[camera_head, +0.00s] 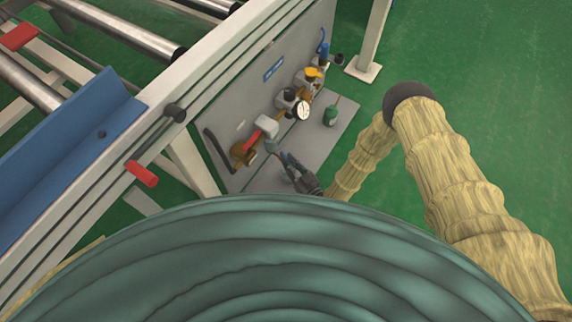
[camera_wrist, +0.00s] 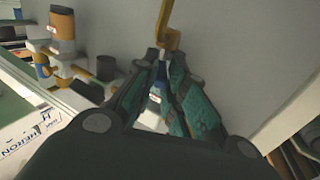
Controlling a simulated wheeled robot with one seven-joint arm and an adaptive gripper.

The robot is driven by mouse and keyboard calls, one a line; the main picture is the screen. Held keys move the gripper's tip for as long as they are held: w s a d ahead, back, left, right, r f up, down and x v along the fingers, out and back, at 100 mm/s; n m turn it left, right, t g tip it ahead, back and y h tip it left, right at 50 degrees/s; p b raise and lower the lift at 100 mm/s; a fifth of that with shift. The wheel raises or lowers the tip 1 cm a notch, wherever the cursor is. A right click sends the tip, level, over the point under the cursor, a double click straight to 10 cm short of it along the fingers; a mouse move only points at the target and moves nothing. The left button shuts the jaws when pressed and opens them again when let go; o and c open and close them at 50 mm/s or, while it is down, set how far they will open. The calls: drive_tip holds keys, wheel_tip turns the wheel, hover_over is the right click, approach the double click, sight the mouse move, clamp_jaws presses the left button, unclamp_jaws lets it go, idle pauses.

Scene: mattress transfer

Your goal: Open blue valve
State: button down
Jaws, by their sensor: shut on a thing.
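My gripper (camera_head: 274,149) is at the low left part of the grey valve panel (camera_head: 232,118), beside a brass fitting (camera_head: 243,153) and a red part (camera_head: 252,140). In the wrist view, the green-padded fingers of my gripper (camera_wrist: 159,68) close around a small blue piece (camera_wrist: 158,74), which looks like the blue valve's handle; most of it is hidden between the fingers. A yellow-brass bent pipe (camera_wrist: 170,38) rises just beyond the fingertips. How far the handle is turned cannot be seen.
Along the panel are a round gauge (camera_head: 302,110), a yellow-topped fitting (camera_head: 312,73) and a blue part (camera_head: 323,52). A roller conveyor (camera_head: 120,30) is at left; green floor (camera_head: 480,80) lies open at right.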

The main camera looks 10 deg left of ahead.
drive_tip(key=shift+w+d+n+g+y+b, duration=0.15)
drive_tip(key=shift+w+n+g+y+b, duration=0.2)
drive_tip(key=shift+n+g+y, duration=0.5)
drive_tip(key=shift+w+d+n+g+y+b, duration=0.2)
drive_tip(key=shift+n+g+y+b, duration=0.25)
drive_tip(key=shift+g, duration=0.65)
drive_tip(key=shift+w+d+n+g+y+b, duration=0.15)
drive_tip(key=shift+w+n+g+y+b, duration=0.25)
drive_tip(key=shift+n+g, duration=0.55)
drive_tip(key=c, duration=1.5)
unclamp_jaws()
drive_tip(key=shift+d, duration=0.1)
drive_tip(key=v, duration=1.2)
drive_tip(key=shift+w+f, duration=0.1)
